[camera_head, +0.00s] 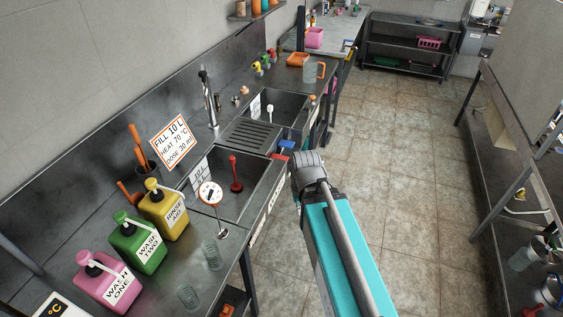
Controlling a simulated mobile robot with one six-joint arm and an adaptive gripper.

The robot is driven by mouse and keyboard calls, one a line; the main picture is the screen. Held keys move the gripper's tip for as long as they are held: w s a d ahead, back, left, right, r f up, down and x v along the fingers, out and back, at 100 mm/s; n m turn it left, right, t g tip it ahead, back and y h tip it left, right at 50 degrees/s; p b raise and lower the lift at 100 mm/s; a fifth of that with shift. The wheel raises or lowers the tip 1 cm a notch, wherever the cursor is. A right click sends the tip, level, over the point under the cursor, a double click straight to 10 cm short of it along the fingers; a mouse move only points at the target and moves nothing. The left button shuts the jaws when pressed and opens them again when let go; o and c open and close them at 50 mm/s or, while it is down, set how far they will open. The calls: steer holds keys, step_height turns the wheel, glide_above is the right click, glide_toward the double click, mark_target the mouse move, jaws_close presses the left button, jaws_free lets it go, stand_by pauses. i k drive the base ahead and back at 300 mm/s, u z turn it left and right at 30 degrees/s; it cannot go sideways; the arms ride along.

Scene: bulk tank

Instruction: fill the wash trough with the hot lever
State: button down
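The wash trough appears to be the nearer steel sink basin (257,193), with a sign reading about 10 L on its back left wall. No water is clearly visible in it. A red upright plug or handle (236,178) stands inside. A small red lever (279,157), likely the hot one, is at the basin's far right corner, partly hidden by my arm. A blue lever (287,146) is just behind it. A tall faucet (209,98) stands at the back wall. My arm reaches up from the bottom, its wrist right beside the red lever. My gripper is not visible.
A dial thermometer (210,193) stands by the near rim. Pink (106,284), green (137,246) and yellow (165,213) pump bottles and clear cups (212,255) crowd the near counter. A second basin (284,106) lies beyond a drainboard. The tiled floor (400,170) to the right is clear.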

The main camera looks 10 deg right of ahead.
mark_target(273, 156)
steer(key=k, duration=0.85)
steer(key=z, duration=1.2)
steer(key=i, duration=2.1)
